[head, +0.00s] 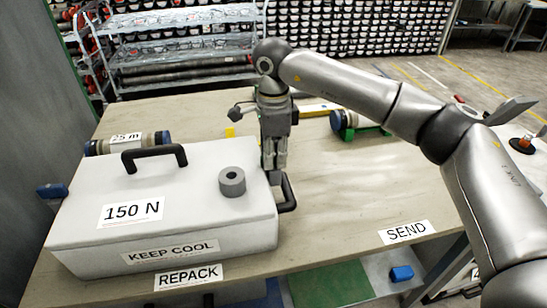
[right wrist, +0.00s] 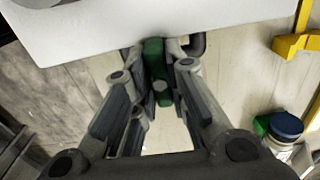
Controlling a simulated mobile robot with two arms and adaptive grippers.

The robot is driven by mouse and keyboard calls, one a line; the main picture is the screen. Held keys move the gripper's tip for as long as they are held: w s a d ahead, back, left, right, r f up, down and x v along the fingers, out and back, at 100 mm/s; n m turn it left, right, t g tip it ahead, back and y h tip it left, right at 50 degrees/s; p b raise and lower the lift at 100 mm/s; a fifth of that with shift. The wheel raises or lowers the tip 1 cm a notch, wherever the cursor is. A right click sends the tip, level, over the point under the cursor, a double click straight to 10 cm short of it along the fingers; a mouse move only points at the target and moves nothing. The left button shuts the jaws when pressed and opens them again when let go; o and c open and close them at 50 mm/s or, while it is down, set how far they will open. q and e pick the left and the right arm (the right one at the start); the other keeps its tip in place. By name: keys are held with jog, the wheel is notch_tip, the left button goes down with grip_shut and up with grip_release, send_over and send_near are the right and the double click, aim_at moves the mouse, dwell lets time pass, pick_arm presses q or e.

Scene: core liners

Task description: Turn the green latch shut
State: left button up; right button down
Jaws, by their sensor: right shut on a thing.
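The green latch (right wrist: 153,58) shows in the right wrist view, at the edge of the white box. It lies between my right gripper's fingertips (right wrist: 158,50), which are shut on it. A pale round pivot or knob (right wrist: 161,86) sits at its lower end. In the head view the white box (head: 165,248) stands on the table, and my right gripper (head: 273,165) points down at its right side, close to a black handle (head: 287,194). The latch is hidden there behind the fingers. My left gripper is not in view.
A grey ring (head: 232,182) and a black top handle (head: 154,155) are on the box. Capped cylinders lie behind it (head: 126,143) and at the back right (head: 344,122). The table (head: 360,195) right of the box is mostly clear around the SEND label (head: 407,232).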

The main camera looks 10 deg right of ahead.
dwell(0.4)
jog(key=shift+r, duration=0.1)
jog(key=c, duration=1.4)
grip_release()
jog(key=shift+c, duration=0.2)
notch_tip(320, 180, up, 12)
